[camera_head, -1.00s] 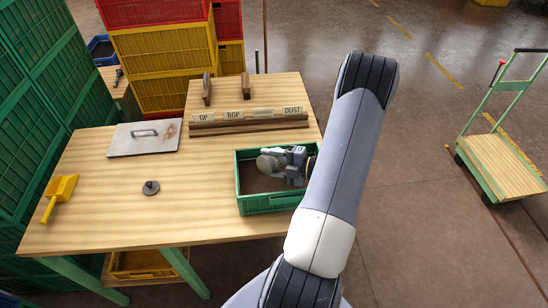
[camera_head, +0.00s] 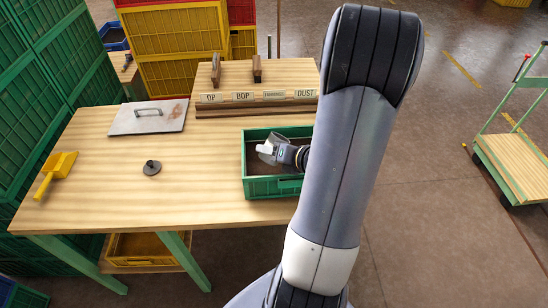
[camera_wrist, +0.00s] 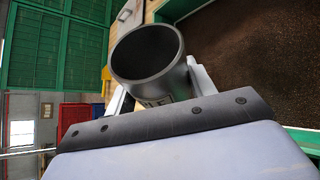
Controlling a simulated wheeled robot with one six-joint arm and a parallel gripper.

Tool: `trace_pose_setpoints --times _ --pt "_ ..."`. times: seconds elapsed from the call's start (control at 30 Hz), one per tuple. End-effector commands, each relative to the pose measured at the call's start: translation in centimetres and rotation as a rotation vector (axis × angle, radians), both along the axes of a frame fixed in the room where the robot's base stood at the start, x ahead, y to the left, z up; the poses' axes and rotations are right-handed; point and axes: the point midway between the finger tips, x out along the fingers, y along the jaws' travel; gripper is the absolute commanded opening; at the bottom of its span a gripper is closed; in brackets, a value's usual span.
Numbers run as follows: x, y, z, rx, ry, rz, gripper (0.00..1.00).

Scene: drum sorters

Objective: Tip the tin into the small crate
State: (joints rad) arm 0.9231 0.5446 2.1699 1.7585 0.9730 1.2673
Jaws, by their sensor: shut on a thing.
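The small crate (camera_head: 272,187) is green and stands on the right part of the wooden table. Dark brown matter covers its floor; in the wrist view this brown bed (camera_wrist: 245,50) fills the upper right. My gripper (camera_head: 268,150) is over the crate, shut on the grey tin (camera_head: 272,140). In the wrist view the tin (camera_wrist: 148,75) is held between the jaws, its round mouth open and facing the camera. The inside that shows looks bare; its bottom is partly hidden. The tin appears tilted. My arm hides the crate's right end.
A dark round lid with a knob (camera_head: 152,168) lies on the table (camera_head: 110,190). A yellow scoop (camera_head: 57,172) and a metal plate with a handle (camera_head: 148,117) lie left. A labelled rack (camera_head: 262,98) stands behind the crate. A trolley (camera_head: 515,165) is at right.

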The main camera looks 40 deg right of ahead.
Motion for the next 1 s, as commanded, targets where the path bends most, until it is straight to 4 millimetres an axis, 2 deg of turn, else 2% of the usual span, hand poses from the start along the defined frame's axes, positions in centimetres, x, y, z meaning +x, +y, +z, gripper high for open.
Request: trace_pose_setpoints --times 0.03,0.1,1.0 --pt "0.0 0.0 -0.9 -0.036 -0.007 0.0 0.28" --pt "0.0 0.1 -1.1 -0.085 -0.013 0.0 0.28" --pt "-0.5 4.2 -0.7 -0.666 -0.094 0.002 0.28"
